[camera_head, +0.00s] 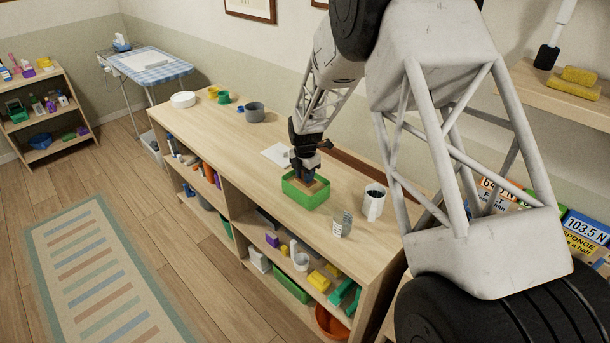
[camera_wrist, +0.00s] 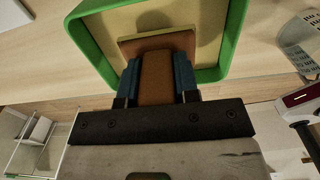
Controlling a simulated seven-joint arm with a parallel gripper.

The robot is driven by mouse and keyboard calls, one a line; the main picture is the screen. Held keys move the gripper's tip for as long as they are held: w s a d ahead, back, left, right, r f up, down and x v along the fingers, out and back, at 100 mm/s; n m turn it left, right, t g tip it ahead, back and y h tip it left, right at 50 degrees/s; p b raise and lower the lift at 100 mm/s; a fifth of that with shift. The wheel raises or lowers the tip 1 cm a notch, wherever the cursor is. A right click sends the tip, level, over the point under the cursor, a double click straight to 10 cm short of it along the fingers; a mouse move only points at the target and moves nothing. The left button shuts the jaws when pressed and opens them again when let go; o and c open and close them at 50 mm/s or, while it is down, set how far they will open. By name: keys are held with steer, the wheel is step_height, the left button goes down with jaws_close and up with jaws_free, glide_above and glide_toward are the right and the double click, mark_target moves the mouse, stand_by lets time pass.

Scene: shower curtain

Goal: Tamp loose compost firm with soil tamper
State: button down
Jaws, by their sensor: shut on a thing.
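A green box (camera_head: 292,193) with low walls stands on the wooden shelf top, and its rim also shows in the wrist view (camera_wrist: 80,33). My gripper (camera_head: 304,172) points down into the box. In the wrist view its two blue fingers (camera_wrist: 159,80) are shut on the brown handle of the soil tamper (camera_wrist: 156,75). The tamper's flat square brown plate is inside the box, over a pale tan surface, likely the compost. I cannot tell whether the plate touches it.
A white cup with dark contents (camera_head: 374,203) and a grey patterned item (camera_head: 342,223) stand right of the box. A white sheet (camera_head: 277,155) lies behind it. A grey pot (camera_head: 255,112) and small cups stand farther left. The shelf top between is clear.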

steer(key=shift+r, duration=1.4)
steer(key=shift+r, duration=1.45)
